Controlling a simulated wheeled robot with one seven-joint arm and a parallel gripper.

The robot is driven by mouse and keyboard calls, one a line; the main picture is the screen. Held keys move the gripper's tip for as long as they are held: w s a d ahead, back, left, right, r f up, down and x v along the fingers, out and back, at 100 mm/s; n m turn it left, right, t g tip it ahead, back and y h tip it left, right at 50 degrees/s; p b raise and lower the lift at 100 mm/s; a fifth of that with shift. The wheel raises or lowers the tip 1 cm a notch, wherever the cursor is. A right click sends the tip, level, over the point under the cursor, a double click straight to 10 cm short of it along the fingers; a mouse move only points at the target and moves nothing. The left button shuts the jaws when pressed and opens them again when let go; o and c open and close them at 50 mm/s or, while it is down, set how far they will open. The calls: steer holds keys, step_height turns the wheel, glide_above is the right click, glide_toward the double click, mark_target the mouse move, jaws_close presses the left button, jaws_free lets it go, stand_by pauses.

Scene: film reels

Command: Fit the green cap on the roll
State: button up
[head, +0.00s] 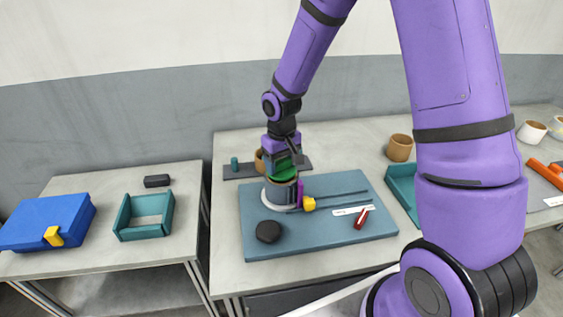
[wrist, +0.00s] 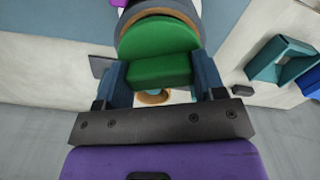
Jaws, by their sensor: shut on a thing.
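The green cap (head: 285,172) has a round disc and a block-shaped grip. My gripper (head: 284,160) is shut on that grip, and in the wrist view the cap (wrist: 158,37) shows between the two blue-grey fingers (wrist: 161,78). The roll (head: 281,194) is a grey-brown cylinder standing upright on a white round base on the blue mat. The cap is over the top of the roll. In the wrist view the roll's brown and grey rim (wrist: 160,13) shows past the cap's far edge. I cannot tell whether the cap touches the roll or sits in it.
The blue mat (head: 330,232) also bears a dark lump (head: 268,231), a yellow piece (head: 309,204) by a purple upright, a red piece (head: 361,218) and a white label. A brown cup (head: 399,148) stands behind. A teal tray (head: 145,216) and blue box (head: 45,220) are on the left table.

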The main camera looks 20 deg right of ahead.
mark_target(282, 161)
steer(key=shift+f, duration=0.6)
stand_by(0.3)
steer(key=o, duration=0.6)
steer(key=shift+o, duration=0.2)
steer(key=shift+r, duration=0.1)
steer(key=shift+r, duration=5.4)
